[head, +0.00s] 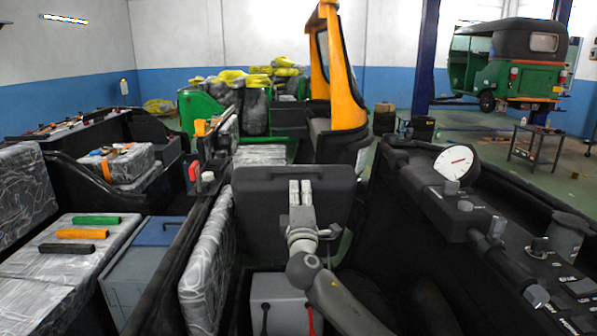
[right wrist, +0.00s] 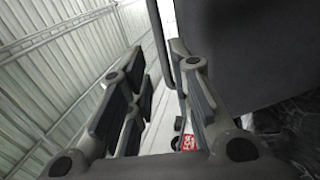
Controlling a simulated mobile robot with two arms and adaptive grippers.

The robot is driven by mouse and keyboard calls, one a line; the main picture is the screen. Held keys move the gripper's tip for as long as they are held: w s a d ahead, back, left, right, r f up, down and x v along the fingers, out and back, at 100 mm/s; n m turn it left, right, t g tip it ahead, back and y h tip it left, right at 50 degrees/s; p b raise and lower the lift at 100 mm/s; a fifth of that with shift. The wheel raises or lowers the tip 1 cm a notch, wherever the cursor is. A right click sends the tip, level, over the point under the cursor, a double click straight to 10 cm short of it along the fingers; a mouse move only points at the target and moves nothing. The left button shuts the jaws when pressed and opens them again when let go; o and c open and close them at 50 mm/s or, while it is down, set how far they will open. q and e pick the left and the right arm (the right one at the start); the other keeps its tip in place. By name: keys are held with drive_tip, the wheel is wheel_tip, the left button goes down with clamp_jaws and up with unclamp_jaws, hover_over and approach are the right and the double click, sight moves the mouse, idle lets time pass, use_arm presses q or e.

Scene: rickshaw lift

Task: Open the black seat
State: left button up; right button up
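The black seat (head: 255,205) is a wide dark panel in the middle of the head view. Its broad face is turned toward me and looks raised, with a grey box below and in front of it. My right gripper (head: 301,194) is in front of the seat's upper middle, fingers pointing up, covering part of it. In the right wrist view, the fingers (right wrist: 160,95) stand apart, and a dark panel (right wrist: 245,50), apparently the seat, is beyond the right finger. A thin dark bar (right wrist: 158,35) shows between the fingers; contact cannot be told. My left gripper is not in view.
The grey box (head: 280,300) has black and red cables. A black console with a white gauge (head: 455,162) borders the right. A plastic-wrapped panel (head: 208,260) and a bench with coloured grips (head: 80,234) are at left. An orange-framed cab (head: 347,75) stands behind.

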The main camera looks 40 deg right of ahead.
sight(298, 172)
drive_tip(key=p+x, duration=0.1)
drive_tip(key=x, duration=0.8)
drive_tip(key=shift+w+d, duration=0.25)
drive_tip(key=shift+w, duration=0.05)
clamp_jaws()
